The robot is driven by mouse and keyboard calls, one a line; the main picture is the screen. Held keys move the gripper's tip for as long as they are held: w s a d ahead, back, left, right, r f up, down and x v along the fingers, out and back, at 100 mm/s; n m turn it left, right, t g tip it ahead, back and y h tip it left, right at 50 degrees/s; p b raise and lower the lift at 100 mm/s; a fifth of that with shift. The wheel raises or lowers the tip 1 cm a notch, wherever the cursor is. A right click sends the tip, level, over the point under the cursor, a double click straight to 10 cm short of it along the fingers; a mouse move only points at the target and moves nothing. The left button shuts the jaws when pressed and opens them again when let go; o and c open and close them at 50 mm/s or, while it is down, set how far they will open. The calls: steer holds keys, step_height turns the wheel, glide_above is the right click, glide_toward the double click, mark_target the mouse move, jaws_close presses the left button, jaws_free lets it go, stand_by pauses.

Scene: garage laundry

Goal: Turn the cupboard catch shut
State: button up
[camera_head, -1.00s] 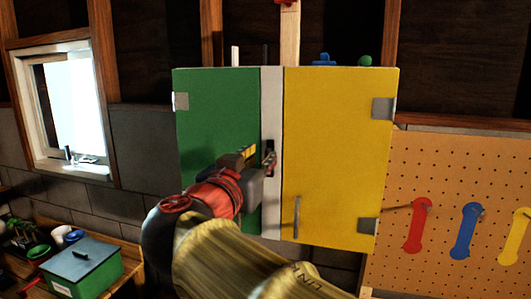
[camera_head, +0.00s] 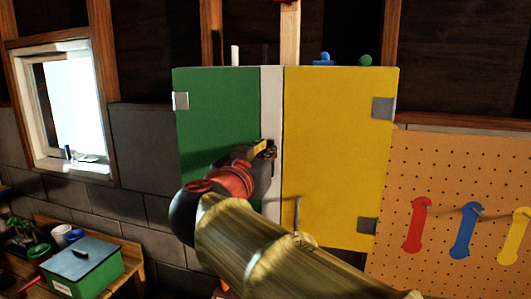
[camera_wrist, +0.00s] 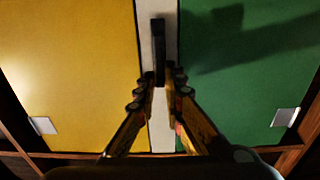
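The cupboard has a green door (camera_head: 215,115) on the left and a yellow door (camera_head: 340,150) on the right, with a pale strip (camera_head: 271,95) between them. Both doors look closed. The catch is a dark bar (camera_wrist: 159,48) on the strip, in line with it in the wrist view; my gripper hides most of it in the head view. My gripper (camera_wrist: 158,82) is open, its two fingers on either side of the catch's near end, with a narrow gap visible on each side. In the head view my gripper (camera_head: 268,150) is in front of the strip.
A slim handle (camera_head: 297,214) is on the yellow door, close to my forearm. A pegboard with coloured tools (camera_head: 462,230) is at the right. A green box (camera_head: 82,268) sits on a bench at the lower left, below a window (camera_head: 75,110).

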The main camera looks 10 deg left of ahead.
jaws_close()
steer(key=shift+a+f, duration=0.1)
steer(key=n+b, duration=0.1)
steer(key=n, duration=0.5)
steer(key=a+f+n+b, duration=0.1)
steer(key=n, duration=0.5)
steer(key=a+f+n+b, duration=0.1)
steer(key=n+b, duration=0.1)
steer(key=n, duration=0.3)
steer(key=shift+w+a+f+n, duration=0.2)
steer(key=shift+n, duration=0.2)
steer(key=shift+f, duration=0.1)
stand_by(0.5)
steer(key=o, duration=0.5)
jaws_free()
steer(key=shift+s, duration=0.1)
